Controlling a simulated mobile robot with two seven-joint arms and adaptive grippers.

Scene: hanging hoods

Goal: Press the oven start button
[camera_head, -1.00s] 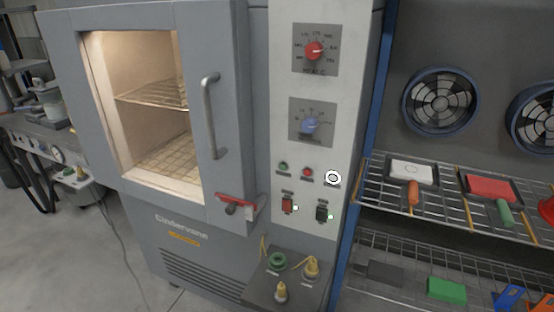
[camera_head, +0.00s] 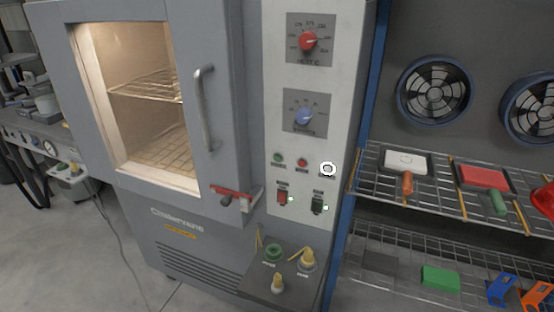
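The grey oven (camera_head: 185,230) stands at the left and centre of the head view, its windowed door closed or nearly so, with lit wire racks behind the glass. Its pale control panel (camera_head: 347,120) has a red dial (camera_head: 308,41) on top and a blue dial (camera_head: 303,117) below. Under them are a small green button (camera_head: 278,157), a small red button (camera_head: 302,162) and a round white-ringed button (camera_head: 328,169). The labels are too small to read. Neither gripper shows.
A lower box (camera_head: 255,287) with green and yellow fittings juts out below the panel. A wire shelf (camera_head: 440,193) with red and white paddles stands at the right, under round fans (camera_head: 436,91). A cluttered bench (camera_head: 45,140) is at the far left. The floor at the lower left is mostly clear.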

